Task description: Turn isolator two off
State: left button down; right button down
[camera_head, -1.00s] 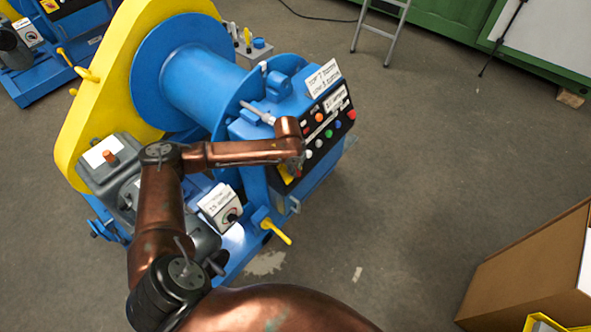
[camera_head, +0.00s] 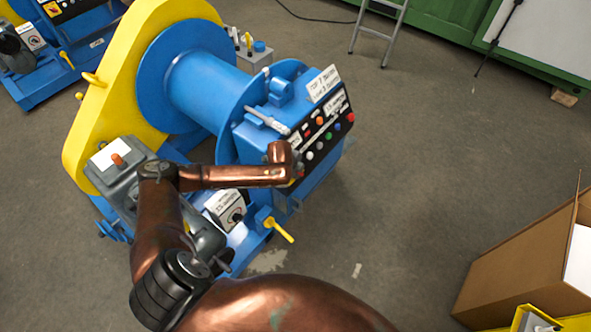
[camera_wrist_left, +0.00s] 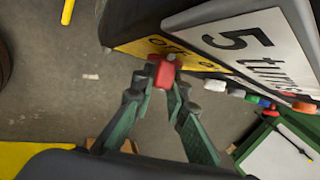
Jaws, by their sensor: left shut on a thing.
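A red switch knob (camera_wrist_left: 163,74) sits on a yellow plate (camera_wrist_left: 190,57) with partly hidden lettering, in the left wrist view. My left gripper (camera_wrist_left: 160,88) is shut on this knob, with one green finger on either side. In the head view the knob is hidden behind my left wrist, at the lower left end of the black control panel (camera_head: 318,142) on the blue winch (camera_head: 205,85). I cannot read a number that marks the knob as isolator two. My right gripper is not in view.
A white sign reading "5 turns" (camera_wrist_left: 245,40) is close above the fingers. A yellow handle (camera_head: 280,230) sticks out below the panel. A cardboard box (camera_head: 520,255) stands at the lower right. The floor between is clear.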

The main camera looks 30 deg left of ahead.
pick_arm(q)
jog(key=shift+s+n+t+p, duration=0.2)
jog(key=shift+n+t+p, duration=0.25)
jog(key=shift+t, duration=0.25)
jog(key=shift+f+n+t+y+p, duration=0.1)
jog(key=shift+n+t+y+p, duration=0.35)
jog(key=shift+t, duration=0.45)
jog(key=c, duration=1.9)
grip_release()
jog(key=shift+c, duration=0.2)
jog(key=v, duration=1.2)
